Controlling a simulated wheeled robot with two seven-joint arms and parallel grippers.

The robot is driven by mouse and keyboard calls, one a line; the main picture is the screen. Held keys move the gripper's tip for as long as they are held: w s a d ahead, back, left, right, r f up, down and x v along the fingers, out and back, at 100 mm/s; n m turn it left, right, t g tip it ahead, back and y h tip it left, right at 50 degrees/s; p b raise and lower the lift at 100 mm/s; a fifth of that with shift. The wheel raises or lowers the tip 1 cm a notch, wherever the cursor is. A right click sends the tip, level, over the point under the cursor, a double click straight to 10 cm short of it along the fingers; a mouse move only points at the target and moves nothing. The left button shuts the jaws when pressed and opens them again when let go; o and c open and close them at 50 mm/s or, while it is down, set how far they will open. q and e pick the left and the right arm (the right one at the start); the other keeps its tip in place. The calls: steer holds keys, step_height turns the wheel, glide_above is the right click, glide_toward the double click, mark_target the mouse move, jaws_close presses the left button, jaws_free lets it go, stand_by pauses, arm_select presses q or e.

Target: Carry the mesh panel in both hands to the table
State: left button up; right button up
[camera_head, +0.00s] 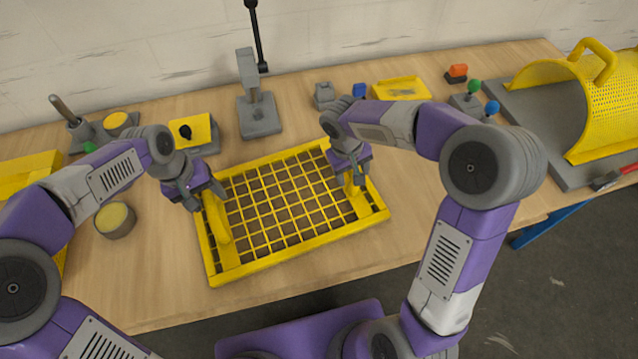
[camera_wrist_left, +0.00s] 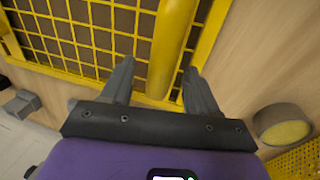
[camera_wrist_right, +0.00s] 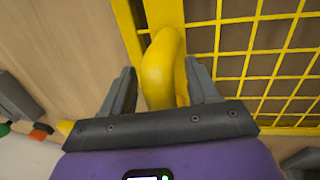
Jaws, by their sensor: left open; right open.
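The yellow mesh panel (camera_head: 290,203) lies flat on the wooden table (camera_head: 150,284), with a handle bar at each short side. My left gripper (camera_head: 208,198) is open at the panel's left handle (camera_head: 219,222). In the left wrist view its fingers (camera_wrist_left: 158,88) stand on either side of that handle (camera_wrist_left: 170,45), apart from it. My right gripper (camera_head: 353,178) is open at the right handle (camera_head: 357,197). In the right wrist view its fingers (camera_wrist_right: 163,92) stand on either side of the rounded handle end (camera_wrist_right: 162,65). The panel shows no tilt.
A grey stand (camera_head: 259,115) with an upright is behind the panel. A yellow tray (camera_head: 401,88) and a perforated yellow guard (camera_head: 606,105) on a grey plate are to the right. A round tin (camera_head: 115,220) is at left. The table's front strip is clear.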

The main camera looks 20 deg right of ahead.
steer(key=shift+r, duration=0.15)
arm_select(q)
step_height(320, 180, up, 10)
steer(key=a, duration=0.2)
steer(key=shift+s+r, duration=0.2)
arm_select(e)
step_height(320, 180, up, 12)
steer(key=a, duration=0.2)
steer(key=shift+s+a+f, duration=0.15)
steer(key=shift+f, duration=0.1)
steer(key=shift+s, duration=0.1)
